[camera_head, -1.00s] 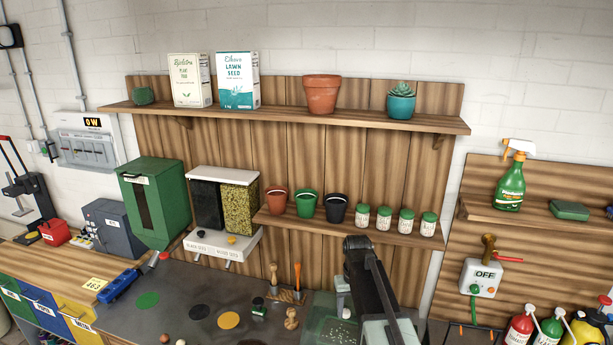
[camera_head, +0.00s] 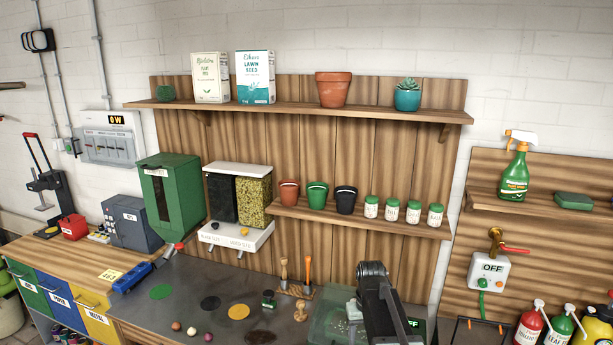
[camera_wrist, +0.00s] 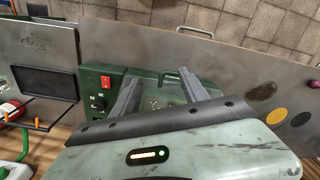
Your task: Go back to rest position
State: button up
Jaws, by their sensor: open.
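My gripper (camera_wrist: 160,92) shows in the wrist view with its two grey fingers spread apart and nothing between them. It hangs above a green machine (camera_wrist: 93,70) with a red switch on the bench. In the head view my arm is upright at the lower middle, in front of the bench, and hides part of the bench there. The gripper's fingers cannot be made out in the head view.
The metal bench top (camera_head: 190,290) carries coloured discs, small balls and hand tools (camera_head: 297,285). A seed dispenser (camera_head: 237,200) and shelves (camera_head: 300,107) with pots and boxes line the wall. Sprayers (camera_head: 562,325) stand at the lower right. In the wrist view a brick floor (camera_wrist: 240,30) is clear.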

jog(key=s+f+m+b, duration=0.1)
jog(key=s+f+b, duration=0.5)
jog(key=s, duration=0.5)
jog(key=shift+s+f, duration=0.35)
jog(key=shift+f, duration=0.6)
jog(key=shift+a, duration=0.1)
